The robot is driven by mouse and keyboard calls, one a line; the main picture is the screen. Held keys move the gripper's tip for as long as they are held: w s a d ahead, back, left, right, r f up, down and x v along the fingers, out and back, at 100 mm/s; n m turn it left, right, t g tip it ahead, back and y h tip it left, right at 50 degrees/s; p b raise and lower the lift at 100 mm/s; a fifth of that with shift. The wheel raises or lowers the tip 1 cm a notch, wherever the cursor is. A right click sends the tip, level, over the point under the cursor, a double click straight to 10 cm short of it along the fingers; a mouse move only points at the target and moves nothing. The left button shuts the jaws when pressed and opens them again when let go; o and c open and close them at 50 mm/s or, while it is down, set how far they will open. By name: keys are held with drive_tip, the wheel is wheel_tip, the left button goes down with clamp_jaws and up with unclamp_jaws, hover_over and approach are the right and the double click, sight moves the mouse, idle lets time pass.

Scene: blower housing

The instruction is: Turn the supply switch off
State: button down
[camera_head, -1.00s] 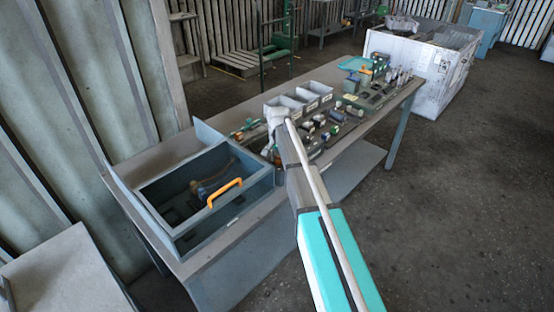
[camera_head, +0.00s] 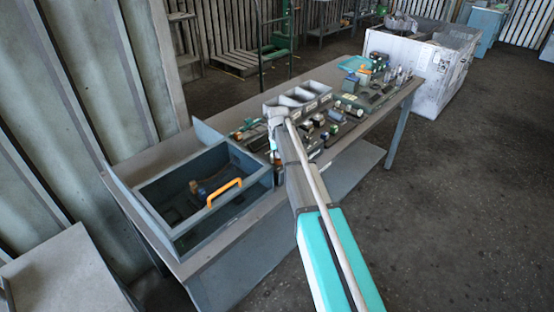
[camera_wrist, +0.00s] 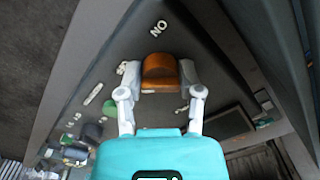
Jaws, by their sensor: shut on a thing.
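The supply switch (camera_wrist: 160,72) shows in the wrist view as an orange-brown rounded knob on a dark grey panel. A white label that seems to read "ON", seen upside down, stands above it in the picture. My gripper (camera_wrist: 160,82) has one pale finger on each side of the switch and is shut on it. In the head view, my gripper end (camera_head: 277,118) is at the bench beside the grey bins. The switch cannot be made out clearly there because my arm covers that spot.
A blue-grey open box (camera_head: 160,185) with an orange handle (camera_head: 224,192) sits on the near end of the bench. Grey bins (camera_head: 297,97) and several small parts (camera_head: 325,128) crowd the bench beyond. The floor (camera_head: 460,190) on the right is clear.

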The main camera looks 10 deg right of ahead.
drive_tip(key=shift+s, duration=0.1)
drive_tip(key=shift+c, duration=1.3)
unclamp_jaws()
